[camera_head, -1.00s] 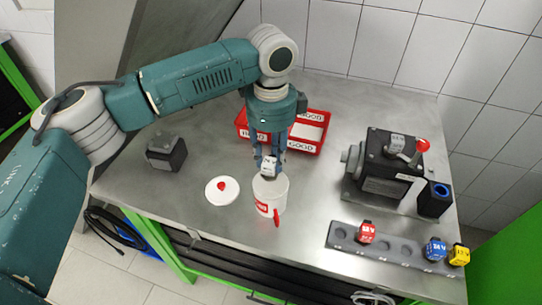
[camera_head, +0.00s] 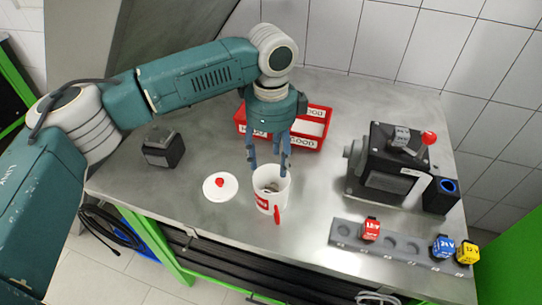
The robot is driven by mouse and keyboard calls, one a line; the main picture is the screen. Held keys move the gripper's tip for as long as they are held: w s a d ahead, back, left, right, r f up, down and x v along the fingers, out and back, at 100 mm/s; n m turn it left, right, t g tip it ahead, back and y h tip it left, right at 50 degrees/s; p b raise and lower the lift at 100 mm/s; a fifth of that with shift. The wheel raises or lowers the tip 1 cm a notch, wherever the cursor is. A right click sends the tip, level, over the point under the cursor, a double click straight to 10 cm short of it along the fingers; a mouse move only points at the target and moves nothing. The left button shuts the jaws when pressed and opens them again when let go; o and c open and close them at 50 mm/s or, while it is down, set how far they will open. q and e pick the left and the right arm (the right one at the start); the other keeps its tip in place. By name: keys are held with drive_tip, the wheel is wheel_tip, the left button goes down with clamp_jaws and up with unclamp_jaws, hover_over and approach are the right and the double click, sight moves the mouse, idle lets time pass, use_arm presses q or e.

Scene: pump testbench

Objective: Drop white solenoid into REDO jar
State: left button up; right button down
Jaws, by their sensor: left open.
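The REDO jar (camera_head: 264,199) is a white cup with a red label and a red handle, standing lidless near the front of the metal table. My left gripper (camera_head: 268,167) points down over the jar's mouth with its fingers spread, open and empty. A small greyish item, likely the white solenoid (camera_head: 271,187), shows inside the jar, though too small to make out clearly. The jar's white lid (camera_head: 220,187) with a red knob lies on the table just left of it. My right gripper is not in view.
A red bin (camera_head: 309,139) with GOOD labels stands behind my gripper. A black pump unit (camera_head: 384,172) with a red knob is at the right. A grey rack (camera_head: 398,244) holds red, blue and yellow solenoids. A dark block (camera_head: 163,148) sits at the left.

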use_arm(q)
wheel_tip(320, 180, up, 12)
idle(0.5)
idle(0.3)
